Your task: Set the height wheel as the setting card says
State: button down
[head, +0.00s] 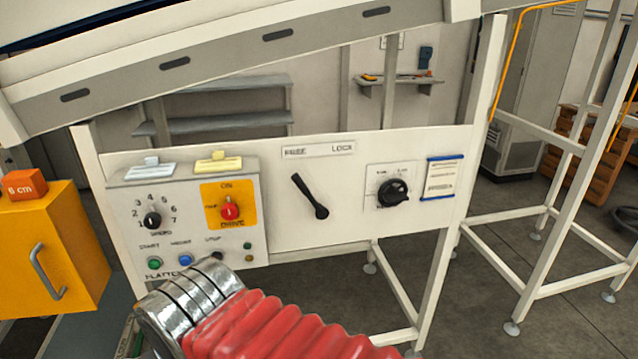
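A black round knob with a small dial plate (393,192) sits on the right of the white panel; I cannot tell whether it is the height wheel. Right of it hangs a blue-edged card (441,178) whose print is too small to read. An orange block marked "6 cm" (26,185) stands on the yellow cabinet at the left. A black lever (310,196) under the words "FREE" and "LOCK" slants from upper left to lower right. My arm's red sleeve and silver ring fill the bottom middle; my gripper is not in view.
A grey control box (190,215) carries a speed knob (152,220), a red drive switch (229,212) on yellow, and several buttons. White and yellow cards lie on its top. The yellow cabinet (60,250) stands at left. White frame legs (440,280) stand at right, with open floor between.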

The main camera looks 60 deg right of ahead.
aim_at(393, 197)
jog(key=z, duration=2.3)
